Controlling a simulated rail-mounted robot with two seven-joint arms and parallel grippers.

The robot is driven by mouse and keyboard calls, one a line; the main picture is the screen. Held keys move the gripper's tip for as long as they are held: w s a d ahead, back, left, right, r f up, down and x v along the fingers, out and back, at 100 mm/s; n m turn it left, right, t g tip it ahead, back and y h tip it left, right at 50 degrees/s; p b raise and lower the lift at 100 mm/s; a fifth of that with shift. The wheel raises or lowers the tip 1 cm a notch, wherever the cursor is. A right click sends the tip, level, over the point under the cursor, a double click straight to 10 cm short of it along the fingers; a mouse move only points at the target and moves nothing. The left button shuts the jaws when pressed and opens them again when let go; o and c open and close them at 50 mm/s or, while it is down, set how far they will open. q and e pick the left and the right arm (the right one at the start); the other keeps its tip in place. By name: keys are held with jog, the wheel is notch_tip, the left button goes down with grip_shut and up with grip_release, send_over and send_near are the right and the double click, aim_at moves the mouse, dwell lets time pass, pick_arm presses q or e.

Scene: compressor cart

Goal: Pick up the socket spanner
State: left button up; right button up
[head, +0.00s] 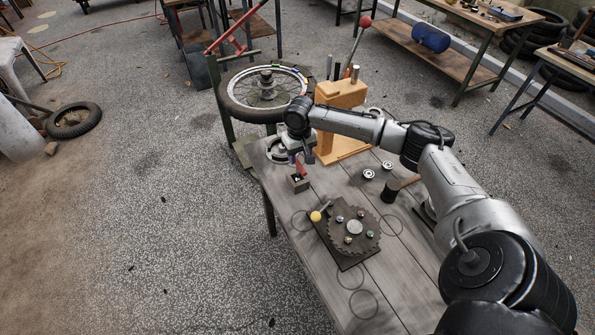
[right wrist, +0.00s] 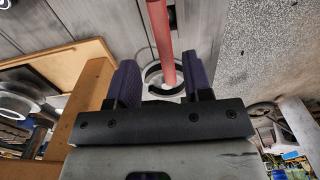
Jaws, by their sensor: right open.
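The socket spanner appears to be the red rod (right wrist: 160,40) in the right wrist view; its ends are not clearly shown. In the head view, the red piece (head: 301,166) stands slightly tilted above a small dark block (head: 299,184) near the bench's left edge. My right gripper (head: 298,157) is over that spot. In the right wrist view, my right gripper (right wrist: 163,82) is open. The red rod shows between its two dark fingers, with space on both sides, and no grip is visible. My left gripper is not in view.
A toothed disc (head: 352,227) with a yellow knob sits on the bench (head: 395,285). Metal rings and a dark cylinder (head: 390,191) lie to the right.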

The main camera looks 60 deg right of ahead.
aim_at(298, 161)
jog(key=shift+w+a+f+b, duration=0.15)
jog(key=shift+f+b, duration=0.25)
jog(key=shift+f, duration=0.8)
jog(key=shift+a+f+b, duration=0.15)
jog(key=shift+f+b, duration=0.2)
jog(key=shift+f, duration=1.4)
grip_shut()
jog(key=shift+r, duration=0.1)
